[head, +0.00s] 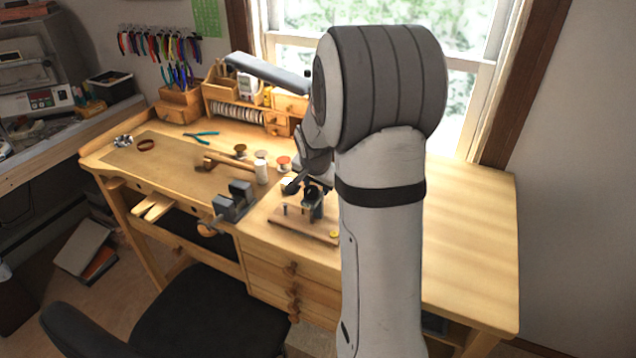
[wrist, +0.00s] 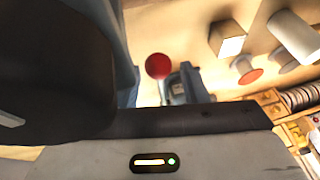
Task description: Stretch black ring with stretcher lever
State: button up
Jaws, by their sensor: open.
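In the head view, a dark ring stretcher (head: 313,208) stands on a small wooden board (head: 285,222) on the workbench, partly hidden by my arm. My gripper (head: 291,187) is open beside the upper part of the stretcher. Large dark and blue-grey shapes fill the left of that view. I cannot make out the black ring, or whether my fingers touch anything.
A grey vise (head: 237,200) stands left of the stretcher at the bench's front edge. Several spools, a mallet (head: 217,165) and blue pliers (head: 202,135) lie behind. A small wooden organizer (head: 233,110) stands at the back. The bench top (head: 470,230) at right is clear.

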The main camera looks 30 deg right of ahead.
grip_shut()
dwell(0.4)
